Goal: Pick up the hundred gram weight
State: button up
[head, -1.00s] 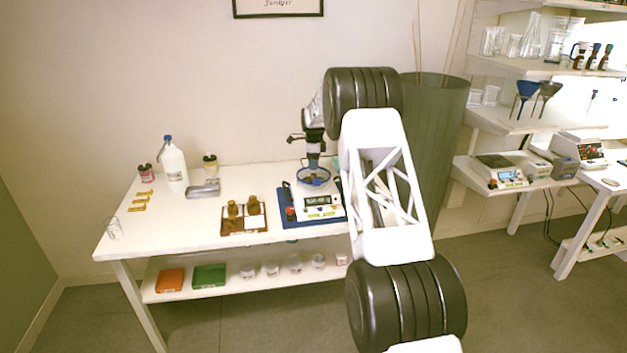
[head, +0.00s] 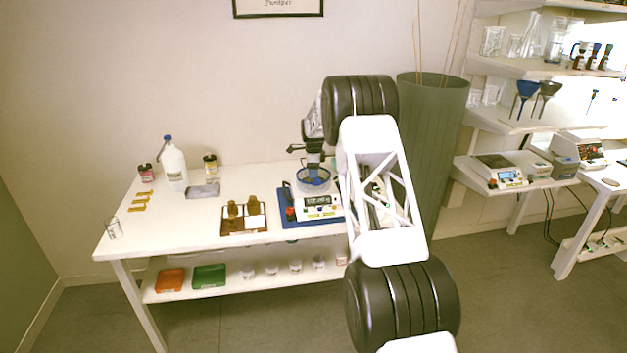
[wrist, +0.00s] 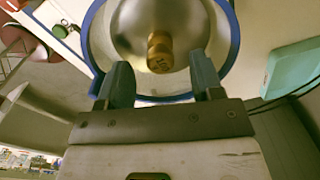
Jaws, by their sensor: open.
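A small brass weight (wrist: 160,52) stands on the shiny metal pan (wrist: 135,25) inside a blue ring (wrist: 233,50) in the wrist view. Its marking is too small to read for sure. My gripper (wrist: 162,82) is open, with one fingertip to each side, just short of the weight; nothing is between the fingers. In the head view my gripper (head: 314,160) is low over the blue-ringed pan (head: 314,184) of the balance (head: 318,207), and the weight on the pan cannot be made out.
A white jug (head: 175,167), small jars and a glass (head: 113,228) stand further left. A teal block (wrist: 288,66) lies right of the pan.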

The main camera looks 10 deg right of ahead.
jog(key=shift+f, duration=1.6)
jog(key=c, duration=1)
jog(key=shift+r, duration=5.05)
